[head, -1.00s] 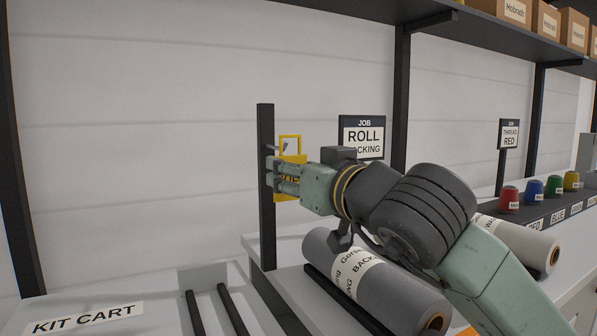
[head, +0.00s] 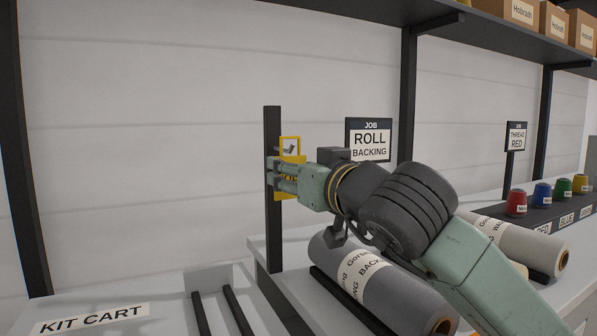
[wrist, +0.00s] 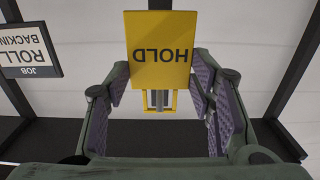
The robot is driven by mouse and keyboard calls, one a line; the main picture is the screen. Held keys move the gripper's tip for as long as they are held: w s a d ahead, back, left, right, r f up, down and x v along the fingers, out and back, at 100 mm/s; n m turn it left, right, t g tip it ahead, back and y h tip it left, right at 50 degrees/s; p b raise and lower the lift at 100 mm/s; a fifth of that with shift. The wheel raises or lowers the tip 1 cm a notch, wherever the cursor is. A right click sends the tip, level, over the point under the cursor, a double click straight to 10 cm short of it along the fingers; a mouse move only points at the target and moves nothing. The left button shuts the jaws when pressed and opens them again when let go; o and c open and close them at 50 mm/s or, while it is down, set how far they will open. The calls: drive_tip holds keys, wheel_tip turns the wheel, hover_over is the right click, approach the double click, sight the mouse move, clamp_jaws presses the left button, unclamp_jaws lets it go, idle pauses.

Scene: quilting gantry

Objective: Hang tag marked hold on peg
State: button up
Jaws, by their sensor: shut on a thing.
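The yellow tag marked HOLD (head: 284,190) is upright in my gripper (head: 280,177), whose fingers are shut on it from both sides. In the wrist view the tag (wrist: 160,30) appears upside down, between the two fingers (wrist: 158,78). Its open yellow loop (head: 283,139) stands above the fingers. A short grey peg (head: 291,148) shows within the loop's outline, and also in the wrist view (wrist: 158,99). I cannot tell whether the peg passes through the loop. The dark upright post (head: 272,130) stands just left of the tag, partly behind my fingers.
A ROLL BACKING job sign (head: 369,140) stands right of my gripper. A grey fabric roll (head: 370,275) lies below my arm, with another roll (head: 540,250) further right. The kit cart (head: 150,290) is at lower left. Colored spools (head: 542,194) stand at the far right.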

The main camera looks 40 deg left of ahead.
drive_tip(key=shift+w+a+f+b, duration=0.25)
drive_tip(key=shift+a+f+b, duration=0.3)
drive_tip(key=shift+f+b, duration=0.2)
idle(0.7)
idle(0.4)
drive_tip(key=o, duration=1)
drive_tip(key=shift+d, duration=0.15)
drive_tip(key=v, duration=1.2)
drive_tip(key=shift+s+f, duration=0.1)
